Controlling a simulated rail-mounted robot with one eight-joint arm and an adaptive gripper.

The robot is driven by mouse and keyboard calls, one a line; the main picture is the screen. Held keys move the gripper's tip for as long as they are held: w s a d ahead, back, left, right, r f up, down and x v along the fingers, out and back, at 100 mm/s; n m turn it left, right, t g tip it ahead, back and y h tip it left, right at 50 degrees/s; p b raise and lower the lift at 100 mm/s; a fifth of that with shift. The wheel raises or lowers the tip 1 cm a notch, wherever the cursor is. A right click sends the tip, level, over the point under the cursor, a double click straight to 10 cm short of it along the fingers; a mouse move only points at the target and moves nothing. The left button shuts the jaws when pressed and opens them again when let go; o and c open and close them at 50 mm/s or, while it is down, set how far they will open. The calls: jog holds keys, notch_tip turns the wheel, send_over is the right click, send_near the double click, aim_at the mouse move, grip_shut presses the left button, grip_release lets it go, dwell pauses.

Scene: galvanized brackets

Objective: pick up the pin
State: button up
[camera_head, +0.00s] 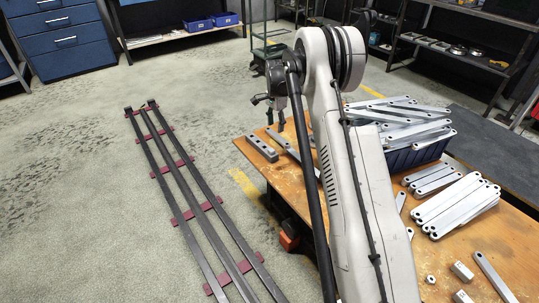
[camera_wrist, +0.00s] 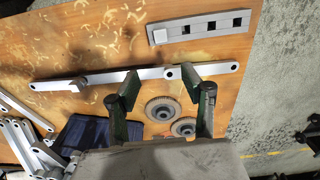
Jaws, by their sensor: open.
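My gripper (camera_head: 268,108) hangs over the far left part of the wooden table in the head view, its fingers pointing down. In the wrist view its two dark green fingers (camera_wrist: 158,84) are spread apart with nothing held between them. Below them lies a line of flat galvanized bars (camera_wrist: 110,78). A small round grey piece (camera_wrist: 171,73), possibly the pin, shows between the fingertips where the bars meet. I cannot tell for sure that it is the pin. A long grey block with square holes (camera_wrist: 205,26) lies beyond the bars; it also shows in the head view (camera_head: 262,148).
Two round discs (camera_wrist: 160,108) lie near the fingers. A blue crate (camera_head: 415,157) full of brackets stands right of my arm. Stacked brackets (camera_head: 458,205) and small blocks (camera_head: 462,271) lie nearer. Long dark rails (camera_head: 190,195) lie on the floor left of the table.

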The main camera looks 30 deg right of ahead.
jog(key=b, duration=0.2)
send_over(272, 149)
jog(key=d, duration=0.1)
jog(key=f, duration=0.8)
jog(key=shift+s+d, duration=0.15)
jog(key=shift+s, duration=0.1)
jog(key=shift+w+a+f+b, duration=0.1)
jog(key=shift+a+f+b, duration=0.1)
jog(key=shift+f+b, duration=0.45)
jog(key=shift+s+a+f+b, duration=0.1)
jog(key=shift+a+f+b, duration=0.1)
jog(key=shift+f, duration=0.9)
jog(key=shift+w+a+f+b, duration=0.1)
jog(key=shift+a+f+b, duration=0.1)
jog(key=shift+f+b, duration=0.45)
jog(key=shift+f, duration=0.15)
grip_shut()
